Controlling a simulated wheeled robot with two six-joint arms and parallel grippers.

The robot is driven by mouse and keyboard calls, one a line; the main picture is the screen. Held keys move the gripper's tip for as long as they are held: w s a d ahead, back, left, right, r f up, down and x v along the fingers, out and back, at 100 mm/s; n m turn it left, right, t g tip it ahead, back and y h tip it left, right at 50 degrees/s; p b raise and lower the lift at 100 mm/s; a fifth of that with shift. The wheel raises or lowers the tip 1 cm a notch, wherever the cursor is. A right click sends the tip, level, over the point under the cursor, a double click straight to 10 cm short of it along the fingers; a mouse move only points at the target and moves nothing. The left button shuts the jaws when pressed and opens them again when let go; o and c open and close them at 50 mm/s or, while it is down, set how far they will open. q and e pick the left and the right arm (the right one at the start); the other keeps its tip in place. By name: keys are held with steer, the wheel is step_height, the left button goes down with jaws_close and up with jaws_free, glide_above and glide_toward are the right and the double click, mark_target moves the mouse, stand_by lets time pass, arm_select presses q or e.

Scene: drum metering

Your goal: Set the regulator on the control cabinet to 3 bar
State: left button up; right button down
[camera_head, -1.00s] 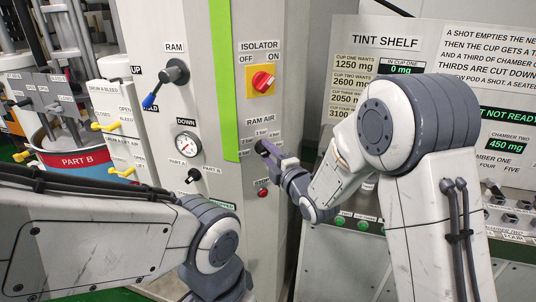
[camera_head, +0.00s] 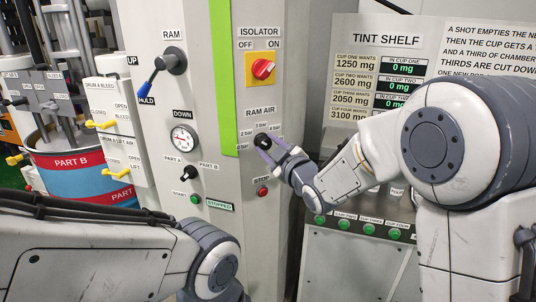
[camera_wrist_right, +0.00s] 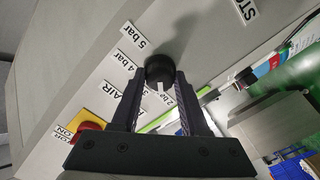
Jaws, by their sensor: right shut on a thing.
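The regulator is a round black knob (camera_head: 262,140) under the RAM AIR label on the grey control cabinet (camera_head: 295,100). My right gripper (camera_head: 266,147) reaches it from the lower right. In the right wrist view my right gripper (camera_wrist_right: 161,88) has its two fingers on either side of the black knob (camera_wrist_right: 159,66), shut on it. The knob's white mark points down between the fingers, toward the 2 bar and 3 bar labels. The fingers partly cover these labels, so the exact setting cannot be told. The 4 bar and 5 bar labels show clear of the fingers. My left gripper is out of view.
Above the knob is the red isolator switch (camera_head: 262,69) on a yellow plate. A red stop button (camera_head: 263,191) sits below. A gauge (camera_head: 184,139) and the blue-tipped ram lever (camera_head: 163,75) are to the left. The tint shelf (camera_head: 386,40) stands to the right.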

steer(key=m+b, duration=0.1)
steer(key=m, duration=0.3)
steer(key=shift+f+m+b, duration=0.2)
steer(key=shift+m+b, duration=0.1)
steer(key=shift+b, duration=0.1)
steer(key=m, duration=0.5)
steer(key=shift+m+b, duration=0.3)
steer(key=shift+b, duration=0.1)
steer(key=shift+c, duration=2.1)
jaws_free()
steer(key=shift+r, duration=0.15)
steer(key=shift+s, duration=0.15)
steer(key=b+v, duration=0.1)
steer(key=v, duration=0.9)
steer(key=shift+b, duration=0.35)
steer(key=shift+s, duration=0.1)
